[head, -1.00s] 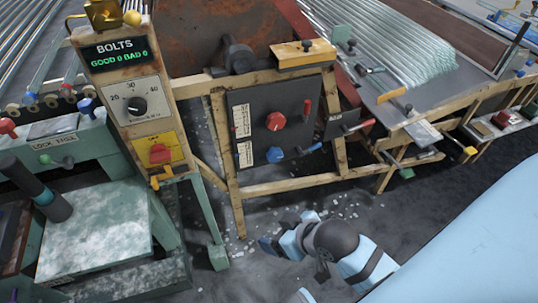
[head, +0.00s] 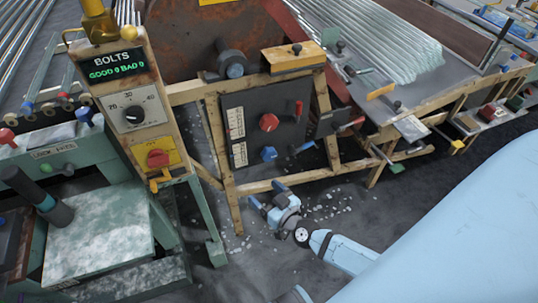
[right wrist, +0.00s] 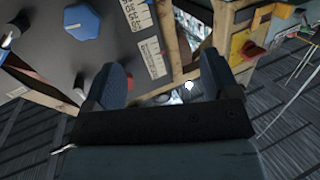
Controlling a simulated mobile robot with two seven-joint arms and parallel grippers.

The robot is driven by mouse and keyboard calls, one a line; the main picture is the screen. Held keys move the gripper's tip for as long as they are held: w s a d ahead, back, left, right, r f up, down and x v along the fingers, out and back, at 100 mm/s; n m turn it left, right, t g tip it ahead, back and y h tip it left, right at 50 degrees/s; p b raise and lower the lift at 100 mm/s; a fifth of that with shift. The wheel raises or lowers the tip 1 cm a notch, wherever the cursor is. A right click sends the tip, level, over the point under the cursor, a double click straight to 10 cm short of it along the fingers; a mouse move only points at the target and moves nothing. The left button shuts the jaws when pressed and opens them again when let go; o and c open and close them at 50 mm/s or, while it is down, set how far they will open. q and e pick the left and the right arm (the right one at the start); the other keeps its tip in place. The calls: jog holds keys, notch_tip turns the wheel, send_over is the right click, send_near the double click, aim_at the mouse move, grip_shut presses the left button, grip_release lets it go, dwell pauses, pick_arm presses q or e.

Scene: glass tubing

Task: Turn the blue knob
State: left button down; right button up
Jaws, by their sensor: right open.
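The blue knob (head: 269,153) sits low on a dark panel (head: 283,120) in a wooden frame, below a red knob (head: 268,122). In the right wrist view the blue knob (right wrist: 82,21) is at the upper left, outside my fingers. My right gripper (head: 265,197) is open and empty, below the panel and apart from the blue knob. In the right wrist view its two fingers (right wrist: 163,72) stand spread, with the frame and floor behind the gap. My left gripper is not in view.
A blue-tipped lever (head: 304,147) and a red lever (head: 298,110) stick out at the panel's right. A wooden beam (head: 305,176) runs below the panel.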

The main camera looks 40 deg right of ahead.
aim_at(270, 157)
jog(key=d+f+m+h, duration=0.3)
jog(key=d+h, duration=0.3)
jog(key=d, duration=0.1)
jog(key=b+x, duration=0.3)
jog(key=x, duration=1.1)
jog(key=shift+w+d+f, duration=0.1)
jog(key=shift+f, duration=0.05)
jog(key=c, duration=0.9)
